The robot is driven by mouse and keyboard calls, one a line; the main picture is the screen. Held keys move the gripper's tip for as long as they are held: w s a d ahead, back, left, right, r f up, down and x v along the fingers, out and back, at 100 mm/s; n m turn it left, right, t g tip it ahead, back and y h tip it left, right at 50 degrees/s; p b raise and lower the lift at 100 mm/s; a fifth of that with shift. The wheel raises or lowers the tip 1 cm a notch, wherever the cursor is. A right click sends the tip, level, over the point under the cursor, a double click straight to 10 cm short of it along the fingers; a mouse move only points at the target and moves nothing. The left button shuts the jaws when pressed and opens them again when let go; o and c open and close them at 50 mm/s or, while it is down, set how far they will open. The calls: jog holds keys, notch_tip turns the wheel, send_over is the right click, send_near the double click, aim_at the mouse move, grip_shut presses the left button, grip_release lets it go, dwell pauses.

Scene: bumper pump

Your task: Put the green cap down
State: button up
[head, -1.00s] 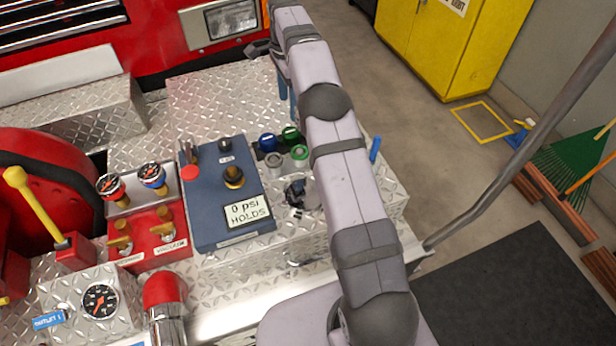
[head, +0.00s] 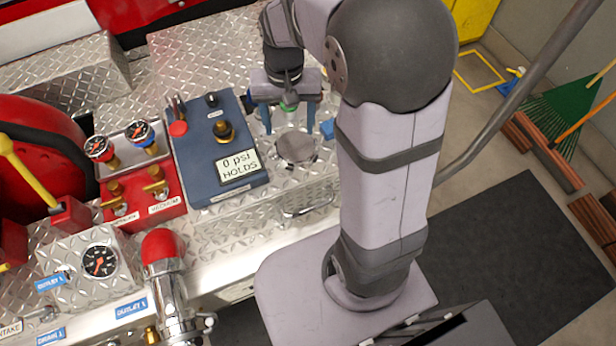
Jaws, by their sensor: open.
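My gripper (head: 288,118) points down over the diamond-plate deck, just right of the blue-grey panel box. Its two blue fingers stand apart, open. The blue cap is not clearly visible behind the gripper.
The panel box (head: 215,150) with knobs and a "0 psi HOLDS" display is close on the left. A round grey disc (head: 297,148) lies in front of the gripper, with a blue piece (head: 327,129) beside it. Red gauges block (head: 137,190) stands farther left.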

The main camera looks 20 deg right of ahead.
jog(key=s+a+f+n, duration=0.1)
jog(key=s+f+n, duration=0.3)
jog(key=s, duration=0.8)
jog(key=shift+s, duration=0.3)
dwell(0.4)
